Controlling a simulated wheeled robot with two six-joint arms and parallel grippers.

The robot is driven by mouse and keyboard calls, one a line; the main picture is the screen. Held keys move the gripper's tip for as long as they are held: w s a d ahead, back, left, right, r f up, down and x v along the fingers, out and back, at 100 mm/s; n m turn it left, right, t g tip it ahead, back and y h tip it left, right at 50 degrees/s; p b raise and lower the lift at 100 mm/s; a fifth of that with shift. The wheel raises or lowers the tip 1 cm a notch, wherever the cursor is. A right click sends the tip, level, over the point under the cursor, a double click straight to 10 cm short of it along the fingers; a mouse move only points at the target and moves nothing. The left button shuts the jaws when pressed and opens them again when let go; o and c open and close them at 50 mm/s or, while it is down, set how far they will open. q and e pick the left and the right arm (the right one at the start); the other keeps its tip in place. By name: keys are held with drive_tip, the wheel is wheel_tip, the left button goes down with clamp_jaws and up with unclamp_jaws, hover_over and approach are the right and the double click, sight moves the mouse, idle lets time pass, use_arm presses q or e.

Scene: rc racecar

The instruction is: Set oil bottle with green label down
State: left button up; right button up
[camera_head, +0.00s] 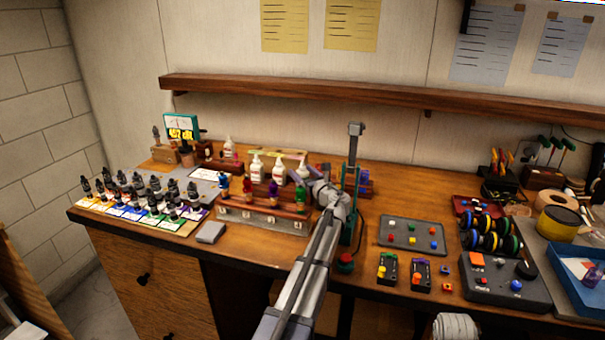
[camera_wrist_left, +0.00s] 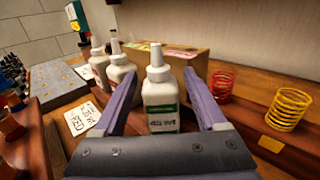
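The oil bottle with the green label (camera_wrist_left: 161,95) is white with a pointed cap and stands upright between the fingers of my left gripper (camera_wrist_left: 163,73). A thin gap shows on each side of the bottle, so the fingers look open around it. Its base is partly hidden behind the gripper. In the head view the bottle (camera_head: 303,169) shows beside my left gripper (camera_head: 306,176), at the right end of a row of white bottles.
Other white bottles (camera_head: 257,166) stand to the left, also in the left wrist view (camera_wrist_left: 121,76). A cardboard box (camera_wrist_left: 188,64) is behind. A red spring (camera_wrist_left: 220,85) and a yellow spring (camera_wrist_left: 288,108) stand right. A green post (camera_head: 350,205) is close to my left arm.

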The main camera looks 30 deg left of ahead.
use_arm(q)
drive_tip(key=shift+r, duration=0.2)
drive_tip(key=v, duration=1.2)
drive_tip(key=shift+f, duration=0.1)
